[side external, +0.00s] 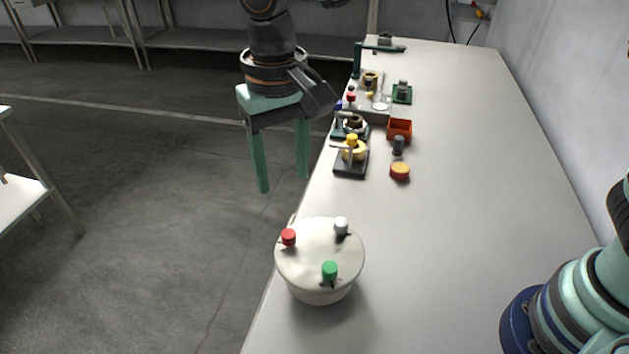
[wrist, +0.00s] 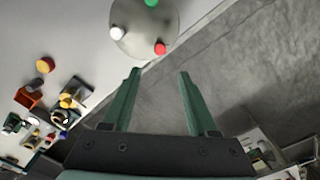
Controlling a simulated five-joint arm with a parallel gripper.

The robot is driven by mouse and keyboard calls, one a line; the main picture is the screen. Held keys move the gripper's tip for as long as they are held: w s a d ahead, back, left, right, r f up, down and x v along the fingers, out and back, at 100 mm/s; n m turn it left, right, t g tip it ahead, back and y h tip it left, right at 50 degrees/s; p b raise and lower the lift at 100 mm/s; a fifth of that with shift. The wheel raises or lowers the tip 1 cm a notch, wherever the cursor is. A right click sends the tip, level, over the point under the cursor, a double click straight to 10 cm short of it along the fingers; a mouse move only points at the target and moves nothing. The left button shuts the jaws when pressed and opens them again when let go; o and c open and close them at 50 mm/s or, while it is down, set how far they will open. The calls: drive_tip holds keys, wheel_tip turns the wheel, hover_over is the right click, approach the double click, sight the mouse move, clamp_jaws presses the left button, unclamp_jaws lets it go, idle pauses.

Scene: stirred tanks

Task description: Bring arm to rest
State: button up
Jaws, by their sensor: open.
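My gripper (side external: 284,168) points downward with its two green fingers apart and nothing between them. In the side external view it hangs over the floor side of the bench, left of the bench edge. In the wrist view my gripper (wrist: 160,72) shows its fingers spread, with grey floor between and beyond them. A round pale tank (side external: 318,262) with a lid stands near the front of the bench. Red, white and green knobs sit on its lid. The tank also shows at the top of the wrist view (wrist: 140,38), beyond the fingertips and apart from them.
The long pale bench (side external: 480,200) has much clear room on its right. Along its left edge stand a black-based fixture with a yellow part (side external: 352,158), an orange bin (side external: 399,130), a dark cylinder (side external: 398,146) and a yellow-red round piece (side external: 400,171). A white table (side external: 20,205) stands far left.

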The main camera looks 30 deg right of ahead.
drive_tip(key=s+d+r+t, duration=0.2)
drive_tip(key=s+d, duration=0.1)
drive_tip(key=d, duration=1.1)
drive_tip(key=s+d+r+t, duration=0.2)
drive_tip(key=s+d+t, duration=0.1)
drive_tip(key=d, duration=1.1)
drive_tip(key=shift+s+d+t, duration=0.2)
drive_tip(key=shift+s+t, duration=0.1)
drive_tip(key=shift+s, duration=0.3)
